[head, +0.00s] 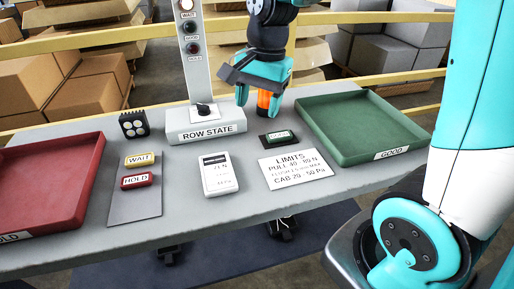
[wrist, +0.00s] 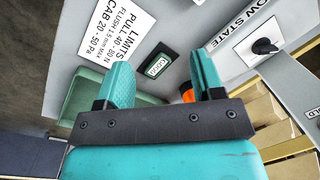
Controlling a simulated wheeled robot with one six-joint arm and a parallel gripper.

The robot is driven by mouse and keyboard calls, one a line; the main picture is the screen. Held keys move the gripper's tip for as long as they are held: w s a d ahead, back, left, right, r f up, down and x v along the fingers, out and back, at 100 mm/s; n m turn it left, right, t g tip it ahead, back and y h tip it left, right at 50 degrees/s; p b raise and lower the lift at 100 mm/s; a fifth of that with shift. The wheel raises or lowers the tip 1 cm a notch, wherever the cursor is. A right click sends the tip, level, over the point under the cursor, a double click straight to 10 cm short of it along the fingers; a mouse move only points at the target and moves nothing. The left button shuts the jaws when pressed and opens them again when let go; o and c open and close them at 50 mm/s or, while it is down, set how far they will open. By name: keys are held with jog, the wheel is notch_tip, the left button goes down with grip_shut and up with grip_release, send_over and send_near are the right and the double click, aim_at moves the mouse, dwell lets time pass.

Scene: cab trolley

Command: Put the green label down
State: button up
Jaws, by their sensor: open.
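The green label, marked GOOD (head: 281,136), lies flat on a small dark pad on the grey table, left of the green tray. In the wrist view the green label (wrist: 160,65) shows between and beyond my two fingers. My gripper (head: 254,98) is open and empty, pointing down above the back of the table, behind and a little left of the label in the head view. Its teal fingers (wrist: 162,72) stand wide apart in the wrist view. Nothing is held between them.
An orange object (head: 263,103) shows close by a finger. The ROW STATE box (head: 206,128) stands left of the label, and the LIMITS card (head: 296,167) lies in front. The green tray (head: 352,157) is at right. Yellow WAIT (head: 140,159) and red HOLD (head: 137,181) labels lie left, beside the red tray (head: 88,190).

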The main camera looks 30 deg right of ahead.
jog(key=s+a+r+n+y, duration=0.1)
jog(key=s+a+n, duration=0.5)
jog(key=s+n, duration=0.2)
jog(key=s+a+r+n+y, duration=0.1)
jog(key=s+a+n+y, duration=0.1)
jog(key=s+a+n, duration=0.4)
jog(key=s+n, duration=0.3)
jog(key=n, duration=0.1)
jog(key=shift+g, duration=0.3)
jog(key=shift+w, duration=0.1)
